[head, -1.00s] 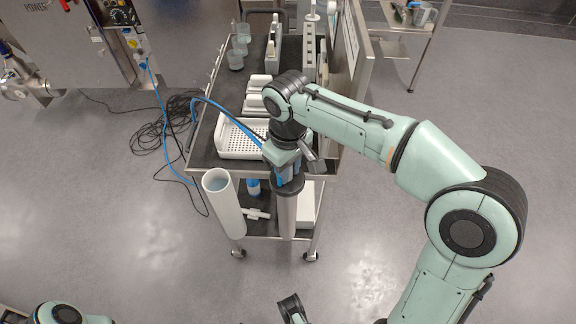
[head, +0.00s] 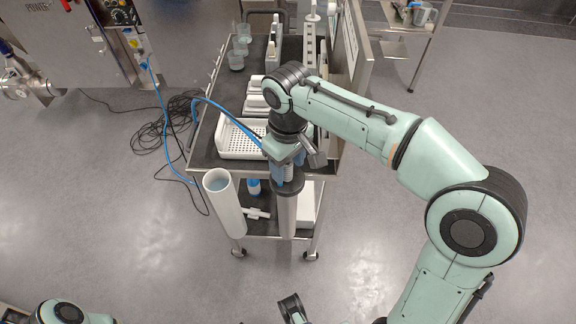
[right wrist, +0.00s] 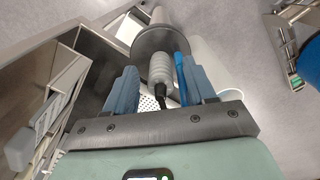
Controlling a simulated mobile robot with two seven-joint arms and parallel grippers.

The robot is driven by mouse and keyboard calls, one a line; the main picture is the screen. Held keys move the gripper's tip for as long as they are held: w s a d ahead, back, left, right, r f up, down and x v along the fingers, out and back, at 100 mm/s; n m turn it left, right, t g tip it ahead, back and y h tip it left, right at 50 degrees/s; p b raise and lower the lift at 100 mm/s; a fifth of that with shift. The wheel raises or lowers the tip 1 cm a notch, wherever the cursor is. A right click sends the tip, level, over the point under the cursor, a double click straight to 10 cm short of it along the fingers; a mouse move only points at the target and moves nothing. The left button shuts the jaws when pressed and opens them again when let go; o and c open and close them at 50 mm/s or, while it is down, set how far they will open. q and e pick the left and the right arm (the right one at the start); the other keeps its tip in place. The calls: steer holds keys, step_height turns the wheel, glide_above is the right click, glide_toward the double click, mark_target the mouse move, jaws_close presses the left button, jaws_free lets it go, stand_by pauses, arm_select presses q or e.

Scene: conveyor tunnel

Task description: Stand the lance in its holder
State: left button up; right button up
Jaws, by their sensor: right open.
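The lance has a grey ribbed handle (right wrist: 161,70) with a dark cable end and a blue hose (right wrist: 181,78) beside it. It appears to stand upright in the holder, a grey tube (head: 287,216) with a dark round collar (head: 290,186) at the cart's front edge. The collar also shows in the right wrist view (right wrist: 150,40). My right gripper (head: 287,178) is open just above the collar. In the right wrist view its blue fingers (right wrist: 160,74) stand on either side of the handle, with gaps visible. The lance's lower part is hidden inside the tube.
A white open tube (head: 226,208) hangs left of the holder. A white perforated tray (head: 240,140) and several clear beakers (head: 240,45) are on the cart (head: 203,150). A blue hose (head: 210,101) arcs to the lance; black cable (head: 165,125) lies coiled on the floor.

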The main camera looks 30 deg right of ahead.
step_height(320, 180, up, 11)
steer(key=p, duration=0.3)
steer(key=shift+r, duration=0.2)
stand_by(0.4)
